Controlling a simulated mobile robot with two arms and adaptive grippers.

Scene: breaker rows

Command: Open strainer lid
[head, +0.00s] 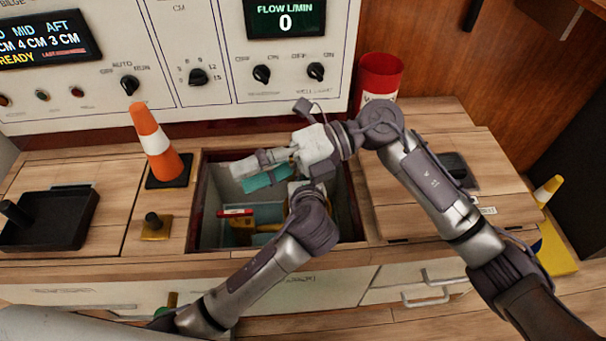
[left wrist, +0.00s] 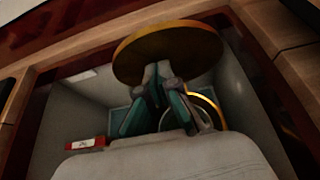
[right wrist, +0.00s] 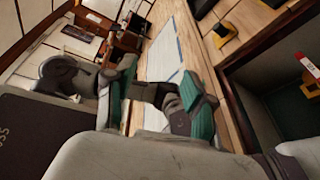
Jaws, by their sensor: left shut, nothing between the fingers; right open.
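A round brass lid-like disc (left wrist: 175,50) shows in the left wrist view, inside the open well (head: 207,215) in the counter. Its face is tilted toward that camera. My left gripper (left wrist: 163,75) is shut and empty, its fingertips overlapping the disc's lower edge; I cannot tell if they touch. A curved brass loop (left wrist: 212,106) shows beside the fingers. In the head view my arms hide the disc and the left fingers. My right gripper (head: 264,170) is open and empty above the well; it also shows in the right wrist view (right wrist: 160,85).
A red-topped yellow part (head: 235,212) is in the well at left. An orange-white cone (head: 155,145) and a black tray (head: 50,220) stand left of the well. A red bin (head: 380,76) stands behind at right. The control panel (head: 175,45) rises behind the counter.

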